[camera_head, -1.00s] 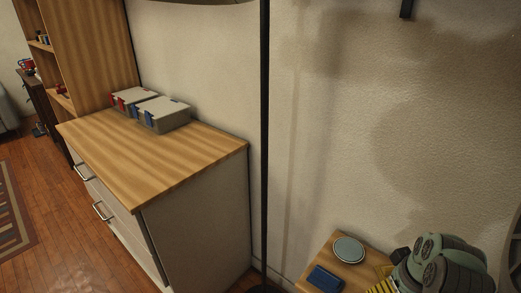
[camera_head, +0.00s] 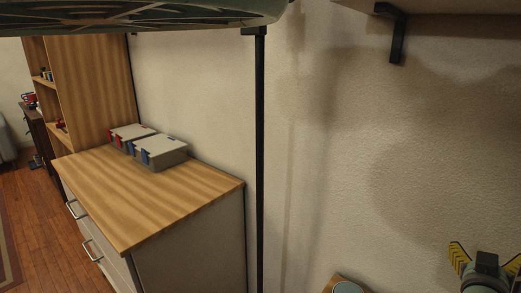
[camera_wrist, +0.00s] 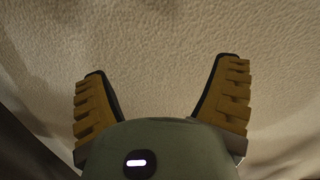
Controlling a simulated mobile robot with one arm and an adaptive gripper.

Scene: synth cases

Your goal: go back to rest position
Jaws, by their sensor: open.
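My gripper (camera_head: 487,256) is at the lower right corner of the head view, in front of the bare wall, with its yellow fingers pointing up and apart. In the wrist view my gripper (camera_wrist: 162,68) is open, with nothing between its ribbed yellow fingers. It faces a pale, rough surface that looks like the wall.
A wood-topped drawer cabinet (camera_head: 150,205) at the left bears two lidded boxes. A thin black pole (camera_head: 260,160) with a wide, spoked round top (camera_head: 150,14) stands beside it. A black bracket (camera_head: 397,38) juts from the wall. A small table's corner (camera_head: 328,286) shows at the bottom.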

